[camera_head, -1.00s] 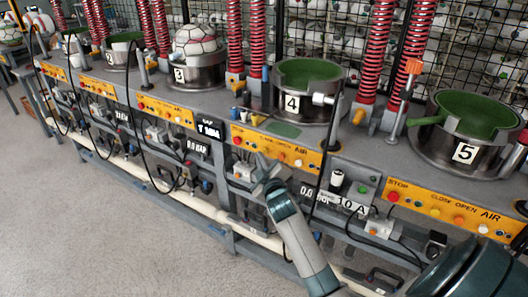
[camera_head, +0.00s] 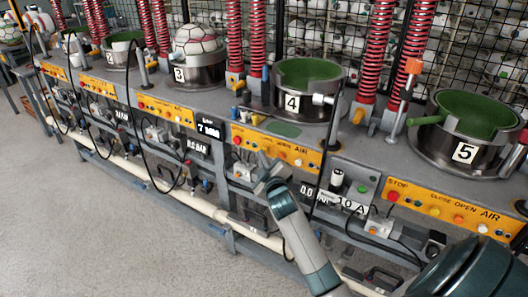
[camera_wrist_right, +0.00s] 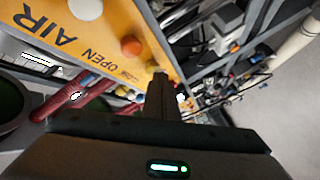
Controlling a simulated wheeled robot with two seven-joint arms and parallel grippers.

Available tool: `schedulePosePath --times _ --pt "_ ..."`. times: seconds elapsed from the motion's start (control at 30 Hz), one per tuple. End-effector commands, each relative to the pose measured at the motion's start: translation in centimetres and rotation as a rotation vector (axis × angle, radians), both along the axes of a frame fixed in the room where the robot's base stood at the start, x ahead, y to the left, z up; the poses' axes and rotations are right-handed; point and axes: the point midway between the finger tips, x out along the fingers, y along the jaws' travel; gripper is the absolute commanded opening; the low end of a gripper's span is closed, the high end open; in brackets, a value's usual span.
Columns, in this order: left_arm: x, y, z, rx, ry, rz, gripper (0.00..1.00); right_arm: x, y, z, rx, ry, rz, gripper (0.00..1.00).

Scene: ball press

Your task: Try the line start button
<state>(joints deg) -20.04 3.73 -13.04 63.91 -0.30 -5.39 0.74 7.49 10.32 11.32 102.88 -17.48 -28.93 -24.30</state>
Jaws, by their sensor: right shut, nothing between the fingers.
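No button in view carries a readable line start label, so I cannot tell which one it is. The orange panel (camera_head: 308,157) below press 4 has a red button (camera_head: 238,141) at its left and several orange and white ones. A small green button (camera_head: 362,188) sits on a grey box right of that panel. My right gripper (camera_head: 264,160) is shut and empty, its tips at the lower edge of the panel. In the right wrist view the shut fingers (camera_wrist_right: 161,78) lie near the panel's edge, beside an orange button (camera_wrist_right: 131,46). Contact cannot be told. My left gripper is out of view.
Press 4 (camera_head: 292,103) and press 5 (camera_head: 464,153) stand on the grey bench with green insides. Press 3 (camera_head: 180,75) holds a ball. Cables and hoses hang below the bench. A pale pipe (camera_head: 201,207) runs along it. Floor at left is clear.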

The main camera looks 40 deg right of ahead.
Motion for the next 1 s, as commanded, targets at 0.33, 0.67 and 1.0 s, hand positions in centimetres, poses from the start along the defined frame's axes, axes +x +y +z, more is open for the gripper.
schedulePosePath --times 0.33,0.67,1.0 --pt "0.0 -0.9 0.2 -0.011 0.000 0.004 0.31 0.1 -0.4 0.1 0.000 -0.001 -0.001 0.00" --pt "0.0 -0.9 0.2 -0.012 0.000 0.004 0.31 0.2 -0.5 0.1 0.000 -0.001 -0.001 0.00" --pt "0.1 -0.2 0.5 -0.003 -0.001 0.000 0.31 0.0 0.1 0.1 0.000 0.000 0.000 0.00"
